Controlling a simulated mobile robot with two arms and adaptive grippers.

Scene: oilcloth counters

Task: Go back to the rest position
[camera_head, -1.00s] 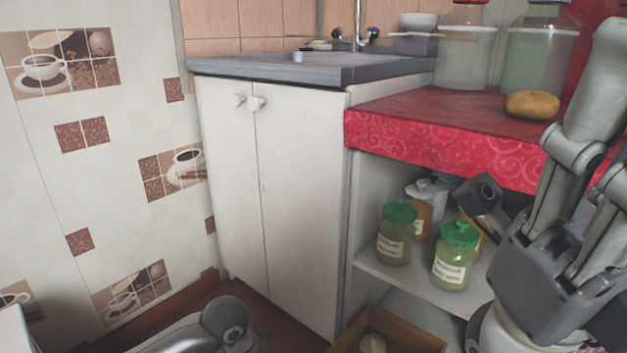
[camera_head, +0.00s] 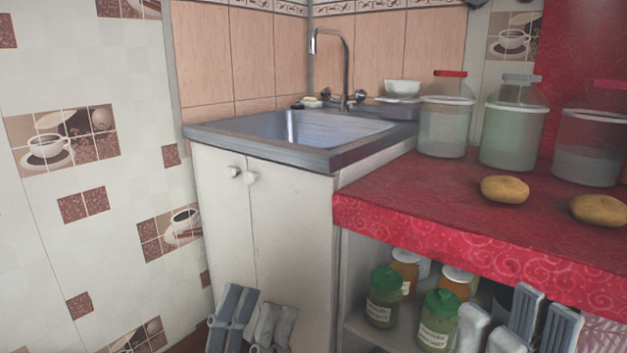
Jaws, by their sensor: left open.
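Only the upper parts of my two grippers show, at the bottom edge of the head view. My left gripper (camera_head: 249,320) is in front of the white sink cabinet, low and left of centre. It is open, and I see nothing held in it. My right gripper (camera_head: 516,325) is at the lower right, in front of the open shelf under the red counter. Its grey links overlap the shelf in the picture, and I cannot tell whether it is open or shut. The rest of both arms is out of view.
The red counter (camera_head: 420,200) carries two potatoes (camera_head: 505,189) (camera_head: 600,210) and several large jars (camera_head: 512,125). Green-lidded jars (camera_head: 384,300) stand on the shelf below. A sink (camera_head: 300,128) is behind, left of the counter. A tiled wall (camera_head: 95,230) bounds the left.

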